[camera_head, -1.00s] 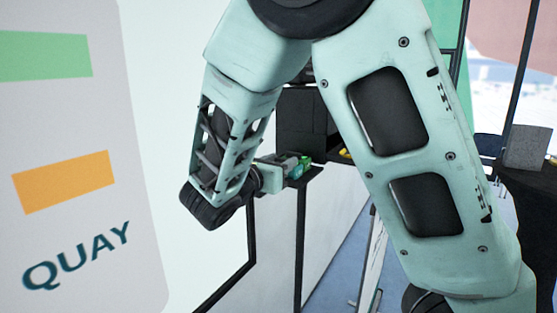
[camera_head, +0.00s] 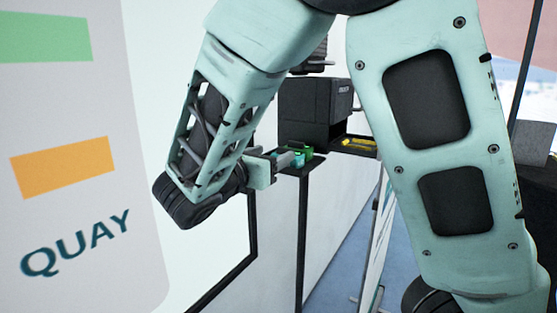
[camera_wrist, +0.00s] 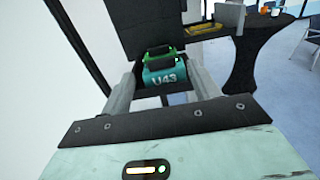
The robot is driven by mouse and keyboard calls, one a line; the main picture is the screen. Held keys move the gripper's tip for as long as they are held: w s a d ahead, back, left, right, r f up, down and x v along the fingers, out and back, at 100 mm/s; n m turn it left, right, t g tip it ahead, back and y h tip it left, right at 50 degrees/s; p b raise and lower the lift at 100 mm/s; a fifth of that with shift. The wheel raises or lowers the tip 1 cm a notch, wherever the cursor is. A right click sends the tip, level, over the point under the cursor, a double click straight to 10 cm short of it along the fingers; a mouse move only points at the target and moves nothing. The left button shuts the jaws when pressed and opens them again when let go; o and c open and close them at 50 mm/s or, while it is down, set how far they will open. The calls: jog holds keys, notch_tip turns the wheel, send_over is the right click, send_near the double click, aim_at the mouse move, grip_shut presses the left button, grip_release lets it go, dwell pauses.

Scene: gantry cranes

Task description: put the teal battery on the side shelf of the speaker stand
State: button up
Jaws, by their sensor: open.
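The teal battery (camera_wrist: 164,76), marked U43 with a black handle, sits between the fingertips of my gripper (camera_wrist: 162,82) in the wrist view. My gripper is open, with a finger on each side of it. In the head view the teal battery (camera_head: 298,159) shows small at the fingertips of my gripper (camera_head: 289,160), at the small dark side shelf (camera_head: 308,170) beside a black speaker (camera_head: 312,108). A green battery-like object (camera_head: 307,151) is just behind it on the shelf. The teal battery's underside is hidden, so I cannot tell its exact contact with the shelf.
A dark tray holding a yellow object (camera_head: 353,143) lies right of the speaker. A white board marked QUAY (camera_head: 75,248) stands close at left. My arm hides much of the centre and right. A dark round table (camera_wrist: 255,60) and a chair (camera_wrist: 311,50) are at right.

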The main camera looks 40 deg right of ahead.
jog(key=b+v, duration=0.2)
jog(key=v, duration=0.5)
jog(key=shift+a+b, duration=0.2)
jog(key=shift+b, duration=0.2)
jog(key=shift+s, duration=0.1)
jog(key=s+f+m+g+y, duration=0.25)
jog(key=s+f+y, duration=0.25)
jog(key=f, duration=0.3)
jog(key=s+a+f+m+g+y, duration=0.3)
jog(key=s+a+f+m+y, duration=0.8)
jog(key=s, duration=0.4)
jog(key=shift+a+m+g+y, duration=0.35)
jog(key=shift+a+m+y, duration=0.1)
jog(key=shift+a+y, duration=0.6)
jog(key=shift+a, duration=0.1)
